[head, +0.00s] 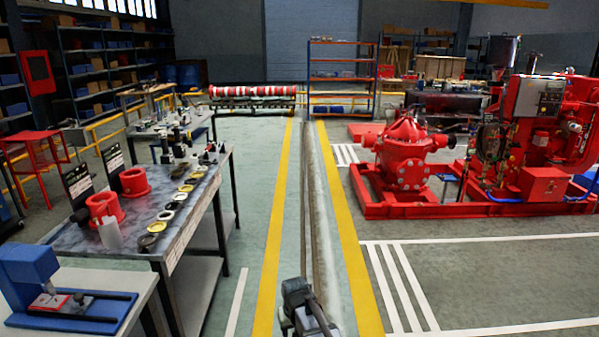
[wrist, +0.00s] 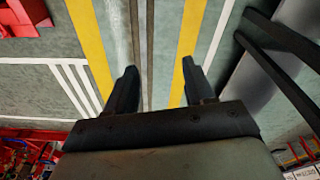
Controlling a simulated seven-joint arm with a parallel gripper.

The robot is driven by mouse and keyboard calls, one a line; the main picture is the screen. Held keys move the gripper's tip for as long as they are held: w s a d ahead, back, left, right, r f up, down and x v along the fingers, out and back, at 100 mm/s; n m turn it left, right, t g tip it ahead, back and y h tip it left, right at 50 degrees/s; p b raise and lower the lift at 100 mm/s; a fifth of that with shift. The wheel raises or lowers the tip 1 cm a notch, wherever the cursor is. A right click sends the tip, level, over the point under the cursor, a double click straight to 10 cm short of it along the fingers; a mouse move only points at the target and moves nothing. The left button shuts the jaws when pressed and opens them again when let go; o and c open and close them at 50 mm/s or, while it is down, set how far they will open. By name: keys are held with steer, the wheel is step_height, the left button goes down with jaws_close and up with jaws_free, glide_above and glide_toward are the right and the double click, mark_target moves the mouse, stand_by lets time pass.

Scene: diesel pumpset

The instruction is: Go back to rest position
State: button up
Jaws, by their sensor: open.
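My gripper (wrist: 159,88) shows in the wrist view with its two dark fingers apart and nothing between them. It hangs over the floor rail track and its yellow lines. In the head view a grey part of my arm (head: 303,305) shows at the bottom middle, above the track; the fingers cannot be made out there. The red diesel pumpset (head: 410,155) stands on its red base to the right, well apart from my arm.
A workbench (head: 185,215) with red flanges (head: 133,181), rings and small parts stands on the left. A blue device (head: 35,275) sits on a nearer table. A shelf rack (head: 342,75) stands at the back. The floor aisle along the track (head: 308,200) is clear.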

steer(key=s+d+f+m, duration=0.1)
steer(key=s+d+f, duration=0.1)
steer(key=s+d, duration=0.3)
steer(key=s+d+f+m+g, duration=0.1)
steer(key=s+d+f, duration=0.2)
steer(key=d, duration=0.5)
steer(key=s+d+f+m, duration=0.1)
steer(key=s+d+f, duration=0.1)
steer(key=s+d, duration=0.35)
steer(key=s+f+g, duration=0.3)
steer(key=s+f, duration=0.7)
steer(key=s, duration=0.4)
steer(key=s+f+g, duration=0.4)
steer(key=s+f, duration=0.6)
steer(key=s, duration=0.4)
steer(key=shift+s+f, duration=0.25)
steer(key=shift+f, duration=0.05)
